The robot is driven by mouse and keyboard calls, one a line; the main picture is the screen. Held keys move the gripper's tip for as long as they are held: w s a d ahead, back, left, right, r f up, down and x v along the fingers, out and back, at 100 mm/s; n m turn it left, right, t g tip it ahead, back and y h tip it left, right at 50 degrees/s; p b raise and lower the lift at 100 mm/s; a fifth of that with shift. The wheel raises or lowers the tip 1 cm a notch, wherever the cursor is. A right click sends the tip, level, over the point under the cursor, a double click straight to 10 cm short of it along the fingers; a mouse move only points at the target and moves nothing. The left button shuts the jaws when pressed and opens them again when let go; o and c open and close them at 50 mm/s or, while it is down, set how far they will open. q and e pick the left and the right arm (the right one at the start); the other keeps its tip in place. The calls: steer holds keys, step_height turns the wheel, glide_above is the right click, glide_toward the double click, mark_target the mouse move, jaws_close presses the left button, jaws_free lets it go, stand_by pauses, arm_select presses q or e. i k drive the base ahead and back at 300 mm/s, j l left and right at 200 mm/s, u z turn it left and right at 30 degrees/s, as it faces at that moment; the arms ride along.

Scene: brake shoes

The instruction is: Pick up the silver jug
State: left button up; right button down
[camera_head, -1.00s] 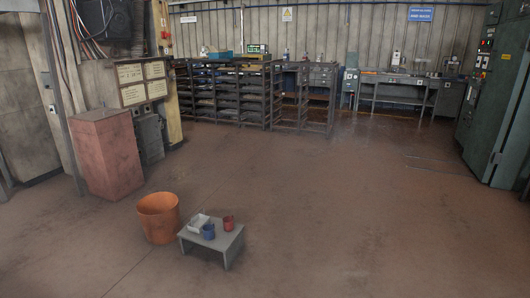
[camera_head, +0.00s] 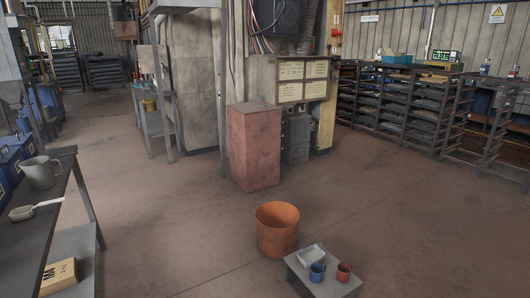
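A grey-silver jug (camera_head: 40,173) stands upright near the far end of a dark workbench (camera_head: 48,222) at the left edge of the head view. A light scoop (camera_head: 35,210) lies on the bench in front of the jug. Neither of my grippers shows in the view, and nothing is seen touching the jug.
An orange bin (camera_head: 277,229) stands on the floor beside a low grey table (camera_head: 322,287) with a white tray (camera_head: 311,255), a blue mug (camera_head: 317,271) and a red mug (camera_head: 344,271). A reddish cabinet (camera_head: 254,147) stands behind. The floor between bench and bin is clear.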

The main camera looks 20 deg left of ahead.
mark_target(39, 171)
steer(key=i+j+u, duration=0.2)
steer(key=u, duration=0.2)
steer(key=i+u, duration=0.35)
steer(key=i+j+u, duration=0.1)
steer(key=i+u, duration=0.3)
steer(key=i+l+u, duration=0.1)
steer(key=u, duration=0.25)
steer(key=i, duration=0.1)
